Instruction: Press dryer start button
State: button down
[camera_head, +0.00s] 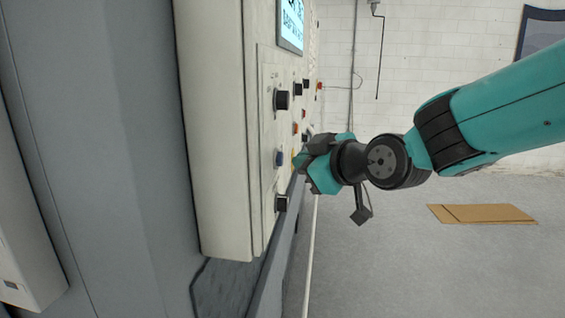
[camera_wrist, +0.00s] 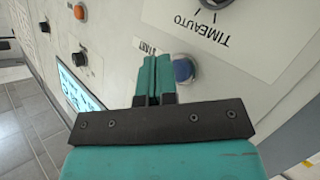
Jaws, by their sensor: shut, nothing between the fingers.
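A light control panel (camera_head: 215,130) carries several knobs and buttons, and it also fills much of the wrist view (camera_wrist: 112,20). In the wrist view a blue button (camera_wrist: 183,70) is just right of my fingertips, partly covered by the right finger. In the head view my gripper (camera_head: 299,161) is close to the panel face; contact cannot be told.
A black knob marked TIME and AUTO (camera_wrist: 212,3) is above the blue button. An orange button (camera_wrist: 79,12) and a lit display (camera_wrist: 75,95) are to the left. In the head view, flat cardboard (camera_head: 482,213) lies on the open floor at right.

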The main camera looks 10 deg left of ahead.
jog(key=shift+d, duration=0.1)
jog(key=d+b, duration=0.2)
jog(key=d, duration=0.2)
jog(key=shift+d+b, duration=0.3)
jog(key=shift+d, duration=0.1)
dwell(0.5)
jog(key=s+d+f+m+g+h, duration=0.2)
jog(key=s+d+f+g, duration=0.1)
jog(key=s, duration=0.6)
jog(key=s+d+f+m+g+h, duration=0.2)
jog(key=s+d+f+m+g, duration=0.1)
jog(key=s, duration=0.6)
jog(key=s+d+f+m+g+h, duration=0.2)
jog(key=s+d+f+g, duration=0.2)
jog(key=s+d, duration=0.3)
jog(key=s+f, duration=0.1)
jog(key=s, duration=0.1)
jog(key=shift+s+f, duration=0.2)
jog(key=shift+s, duration=0.2)
